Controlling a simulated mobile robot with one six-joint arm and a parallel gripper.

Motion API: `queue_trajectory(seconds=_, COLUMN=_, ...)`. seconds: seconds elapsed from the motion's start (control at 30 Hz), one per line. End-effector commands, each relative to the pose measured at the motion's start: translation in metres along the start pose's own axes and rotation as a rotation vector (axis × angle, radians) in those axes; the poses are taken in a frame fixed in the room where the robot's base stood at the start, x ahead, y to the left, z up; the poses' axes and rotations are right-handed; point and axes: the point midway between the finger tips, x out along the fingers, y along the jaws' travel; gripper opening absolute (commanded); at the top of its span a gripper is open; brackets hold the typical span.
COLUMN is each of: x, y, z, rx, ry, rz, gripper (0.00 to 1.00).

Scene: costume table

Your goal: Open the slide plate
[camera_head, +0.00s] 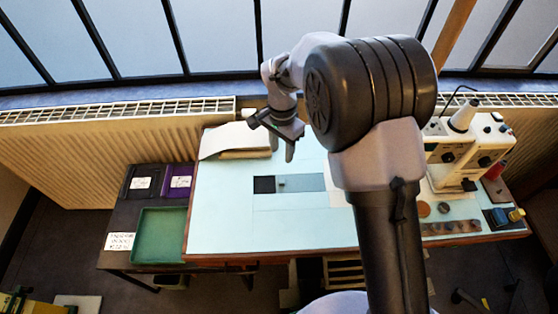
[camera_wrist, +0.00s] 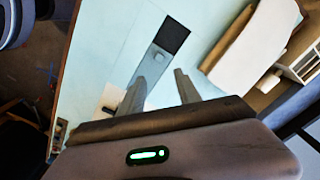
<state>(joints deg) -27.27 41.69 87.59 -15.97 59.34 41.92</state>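The slide plate (camera_head: 305,182) is a grey-blue strip set flush in the pale blue table top. A small knob (camera_head: 281,183) stands near its left end. A dark square gap (camera_head: 264,184) lies just left of the plate. In the wrist view the plate (camera_wrist: 150,72), its knob (camera_wrist: 160,56) and the dark gap (camera_wrist: 172,35) show beyond the fingers. My gripper (camera_head: 289,148) is above the table, behind the plate in the head view. In the wrist view its two fingers (camera_wrist: 160,82) are apart with nothing held between them.
A sewing machine (camera_head: 462,150) stands at the right, with small items in front. A green tray (camera_head: 159,235) and dark boxes sit on a lower side table. The table's front left is clear.

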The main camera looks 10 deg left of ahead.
Motion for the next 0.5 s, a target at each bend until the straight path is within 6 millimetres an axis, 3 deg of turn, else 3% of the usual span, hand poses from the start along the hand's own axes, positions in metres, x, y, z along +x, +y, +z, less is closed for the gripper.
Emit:
queue_trajectory(seconds=0.03, x=0.021, y=0.001, z=0.000, rx=0.000, ry=-0.002, rz=0.003, gripper=0.40)
queue_trajectory(seconds=0.3, x=0.103, y=0.001, z=0.000, rx=0.000, ry=-0.002, rz=0.001, gripper=0.40)
queue_trajectory(seconds=0.5, x=0.140, y=0.001, z=0.000, rx=0.000, ry=-0.001, rz=0.000, gripper=0.40)
